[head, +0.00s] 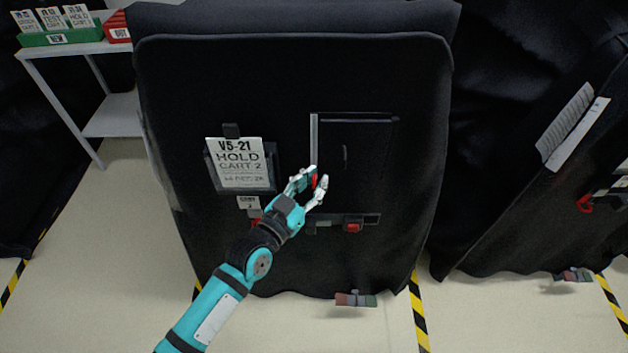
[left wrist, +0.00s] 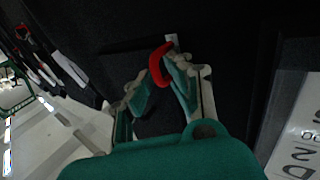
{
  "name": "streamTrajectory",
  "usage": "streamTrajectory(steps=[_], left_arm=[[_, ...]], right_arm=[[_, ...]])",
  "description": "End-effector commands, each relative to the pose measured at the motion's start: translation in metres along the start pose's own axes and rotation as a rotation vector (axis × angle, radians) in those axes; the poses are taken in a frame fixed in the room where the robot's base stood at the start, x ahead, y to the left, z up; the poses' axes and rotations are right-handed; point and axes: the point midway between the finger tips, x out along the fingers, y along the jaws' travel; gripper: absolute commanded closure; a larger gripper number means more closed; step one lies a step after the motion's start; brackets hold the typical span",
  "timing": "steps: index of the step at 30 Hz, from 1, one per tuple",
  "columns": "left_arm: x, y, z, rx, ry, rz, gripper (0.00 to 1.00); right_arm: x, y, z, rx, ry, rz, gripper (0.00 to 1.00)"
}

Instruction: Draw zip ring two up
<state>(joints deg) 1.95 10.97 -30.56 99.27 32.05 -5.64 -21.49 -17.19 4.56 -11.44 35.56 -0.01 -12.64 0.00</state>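The covered cart marked HOLD CART 2 (head: 290,80) stands ahead under a black cover. A pale upright zip strip (head: 314,135) runs along the left edge of a dark rectangular panel (head: 362,155). A red ring (head: 314,181) is just below the strip's lower end. My left gripper (head: 318,176) is at the ring, its fingers on either side and seemingly closed on it. In the left wrist view the red ring (left wrist: 156,66) sits between the fingertips (left wrist: 160,75), with a small pale tab at its top. My right gripper is not in view.
A sign holder (head: 240,165) hangs left of the panel. A red block (head: 352,227) sits on a bar below it. A side table with card boxes (head: 62,38) stands at the left. Another covered cart (head: 540,200) is at the right. Striped tape marks the floor.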

Motion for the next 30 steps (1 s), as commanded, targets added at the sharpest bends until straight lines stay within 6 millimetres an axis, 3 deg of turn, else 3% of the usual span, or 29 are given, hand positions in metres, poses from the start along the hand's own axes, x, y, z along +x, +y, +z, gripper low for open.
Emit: streamTrajectory(steps=[3, 20, 30], left_arm=[[0.0, 0.0, 0.0, 0.0, 0.0, 0.0, 1.0], [0.0, 0.0, -0.003, 0.0, 0.0, 0.0, 1.0], [0.0, 0.0, -0.066, 0.001, 0.003, -0.001, 1.0]], right_arm=[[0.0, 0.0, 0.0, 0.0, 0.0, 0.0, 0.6], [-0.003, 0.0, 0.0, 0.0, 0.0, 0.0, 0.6], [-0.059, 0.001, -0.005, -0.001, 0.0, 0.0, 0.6]])
